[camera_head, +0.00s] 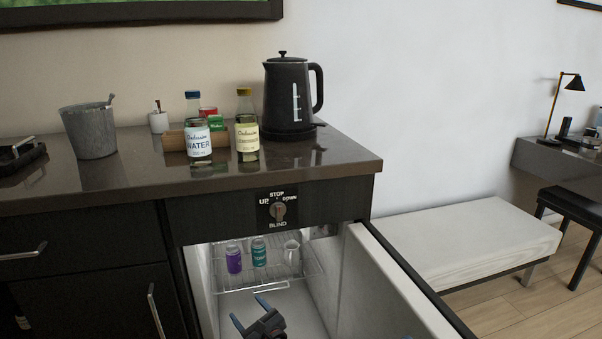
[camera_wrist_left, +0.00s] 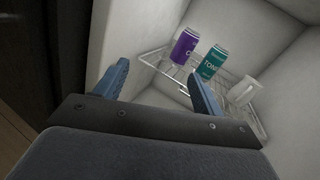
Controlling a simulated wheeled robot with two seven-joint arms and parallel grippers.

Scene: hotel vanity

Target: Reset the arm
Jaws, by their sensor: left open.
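My left gripper (camera_head: 250,312) is in the lower middle of the head view, in front of the open minibar fridge (camera_head: 205,280). Its two blue-tipped fingers are spread apart with nothing between them. In the left wrist view the open fingers (camera_wrist_left: 155,85) point into the fridge toward the wire shelf (camera_wrist_left: 232,92). On that shelf stand a purple can (camera_head: 233,258), a teal can (camera_head: 258,252) and a white mug (camera_head: 291,252). The gripper is apart from all three. My right gripper does not show.
The fridge door (camera_head: 395,285) stands open to the right. The dark counter (camera_head: 330,155) above holds a kettle (camera_head: 287,95), a water bottle (camera_head: 198,135), a yellow-labelled bottle (camera_head: 246,130) and an ice bucket (camera_head: 90,132). A white bench (camera_head: 465,240) stands right of the door.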

